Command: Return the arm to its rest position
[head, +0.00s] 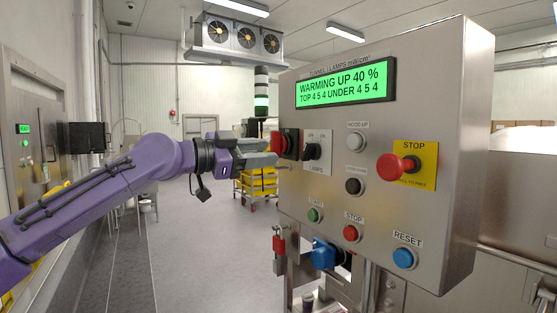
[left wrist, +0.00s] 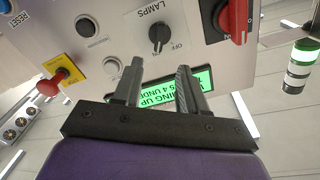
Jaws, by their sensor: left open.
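My left arm, purple, reaches in from the left in the head view. Its gripper (head: 262,152) is at the left edge of the steel control panel (head: 290,195), by the lamps switch (head: 314,151) and a red-and-black rotary switch (head: 284,144). In the left wrist view the gripper (left wrist: 155,85) is open, with two dark fingers apart and nothing between them. Beyond the fingers are the black lamps knob (left wrist: 160,36) and the green display (left wrist: 190,80). In the head view the display (head: 342,85) reads "WARMING UP 40 %". My right gripper is not in view.
The panel carries a red stop knob (head: 392,167) on yellow and a blue reset button (head: 403,257). A red padlock (head: 279,242) and blue plug (head: 323,254) hang below. A yellow crate cart (head: 257,184) stands behind. The floor (head: 195,245) left of the panel is clear.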

